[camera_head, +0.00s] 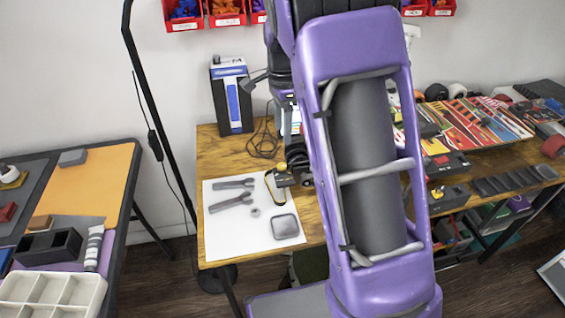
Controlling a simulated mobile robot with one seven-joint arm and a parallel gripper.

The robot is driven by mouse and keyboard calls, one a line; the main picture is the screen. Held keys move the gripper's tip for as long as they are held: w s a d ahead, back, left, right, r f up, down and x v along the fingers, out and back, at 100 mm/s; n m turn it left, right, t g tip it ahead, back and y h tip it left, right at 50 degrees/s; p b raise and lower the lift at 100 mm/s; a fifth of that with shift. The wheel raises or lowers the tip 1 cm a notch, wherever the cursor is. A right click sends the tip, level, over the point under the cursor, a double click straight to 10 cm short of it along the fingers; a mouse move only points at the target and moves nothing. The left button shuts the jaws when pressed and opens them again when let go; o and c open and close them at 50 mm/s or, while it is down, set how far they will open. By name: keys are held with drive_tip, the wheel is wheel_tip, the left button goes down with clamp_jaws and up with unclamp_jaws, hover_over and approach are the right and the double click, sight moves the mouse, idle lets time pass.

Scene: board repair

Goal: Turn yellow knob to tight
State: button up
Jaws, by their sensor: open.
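A small yellow knob (282,167) shows on a dark grey fixture (285,180) at the right edge of the white mat, on the wooden table. My arm comes down from the top of the view behind its large purple link. The dark end of my gripper (296,158) shows just right of the knob, partly hidden by the purple link. My gripper is open, with nothing seen in it. I cannot tell whether it touches the knob.
The white mat (222,243) holds two grey wrenches (232,200), a small ring (255,212) and a grey square dish (285,227). A blue-and-grey box (231,98) stands at the back, with a coiled black cable (263,143) beside it. Colourful boards (470,125) lie at right.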

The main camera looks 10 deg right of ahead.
sight(283, 165)
wheel_tip(283, 165, down, 12)
drive_tip(key=shift+r+b, duration=0.1)
drive_tip(key=shift+b, duration=0.55)
drive_tip(key=shift+c, duration=0.3)
clamp_jaws()
